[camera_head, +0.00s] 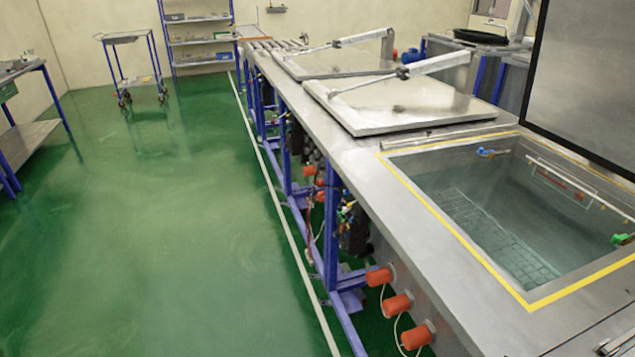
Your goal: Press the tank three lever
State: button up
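An open tank (460,229) with a yellow-edged rim is at the right, with clear liquid and a grid on its floor. A small blue lever-like fitting (488,152) is at its far edge, and a green one (622,238) is at its right edge. Two tanks farther back are covered by a nearer grey lid (410,104) and a farther lid (330,62), each with a light arm across it. I cannot tell which fitting is the tank three lever. My gripper is not recognisable in this view.
Several orange cylinders (398,304) stick out from the bench's near side, with cables below. A blue frame (330,230) carries the bench. The green floor (150,240) to the left is clear. A cart (128,65) and shelf (200,40) stand at the back.

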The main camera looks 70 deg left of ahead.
aim_at(319, 183)
jog(key=k+u, duration=0.1)
jog(key=u, duration=1.05)
jog(key=i+l+u, duration=0.1)
jog(key=u, duration=0.95)
jog(key=j+u, duration=0.15)
jog(key=i+j, duration=0.35)
jog(key=j, duration=0.15)
jog(key=i+j, duration=0.4)
jog(key=i+j+z, duration=0.1)
jog(key=i+j, duration=0.25)
jog(key=j, duration=0.2)
jog(key=i+l, duration=0.1)
jog(key=i, duration=0.75)
jog(key=k+l+z, duration=0.05)
